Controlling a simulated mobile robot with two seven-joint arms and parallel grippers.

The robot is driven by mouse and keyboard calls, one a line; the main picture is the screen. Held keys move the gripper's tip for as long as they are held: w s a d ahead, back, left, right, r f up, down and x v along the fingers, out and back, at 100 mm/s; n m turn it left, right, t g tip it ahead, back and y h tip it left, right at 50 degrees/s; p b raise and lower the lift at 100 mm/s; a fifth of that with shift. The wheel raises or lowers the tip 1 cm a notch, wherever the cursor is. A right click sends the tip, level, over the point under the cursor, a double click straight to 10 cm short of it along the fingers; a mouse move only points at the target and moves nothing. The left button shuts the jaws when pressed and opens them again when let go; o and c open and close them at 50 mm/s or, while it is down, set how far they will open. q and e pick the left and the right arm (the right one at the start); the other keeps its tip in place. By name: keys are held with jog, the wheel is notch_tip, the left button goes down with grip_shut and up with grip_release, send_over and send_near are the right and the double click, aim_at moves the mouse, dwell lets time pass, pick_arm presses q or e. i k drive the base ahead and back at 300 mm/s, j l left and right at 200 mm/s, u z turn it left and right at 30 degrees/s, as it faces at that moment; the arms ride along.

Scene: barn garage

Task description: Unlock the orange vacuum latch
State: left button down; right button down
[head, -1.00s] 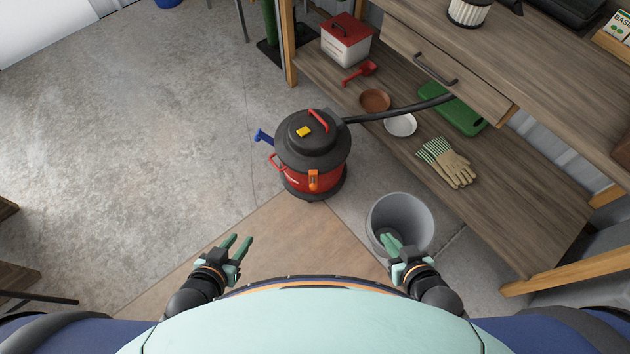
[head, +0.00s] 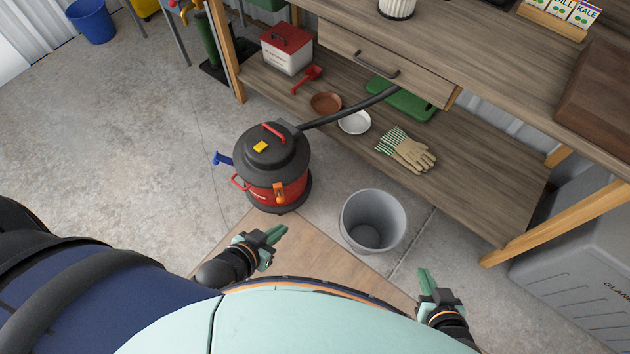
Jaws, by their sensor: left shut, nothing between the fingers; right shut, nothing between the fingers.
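A red and black shop vacuum (head: 274,165) stands upright on the concrete floor, with a black lid, red top handle and yellow switch. Its orange latch (head: 279,192) is on the front side, below the lid rim; at this size I cannot tell its exact position. My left gripper (head: 272,237) is shut and empty, nearer to me than the vacuum and below the latch in the picture, apart from it. My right gripper (head: 430,282) is shut and empty at the lower right, farther from the vacuum.
A grey bucket (head: 374,222) stands on the floor right of the vacuum. A wooden workbench (head: 480,185) with a low shelf runs behind, holding gloves (head: 406,150) and dishes. The black hose (head: 345,109) runs toward the bench. Open concrete lies left (head: 120,150).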

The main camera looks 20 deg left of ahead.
aim_at(278, 188)
jog(key=i+j+z, duration=0.1)
jog(key=j+z, duration=0.65)
jog(key=z, duration=0.15)
jog(key=j+z, duration=0.3)
jog(key=j, duration=0.6)
jog(key=k+j, duration=0.1)
jog(key=j, duration=0.55)
jog(key=k, duration=0.05)
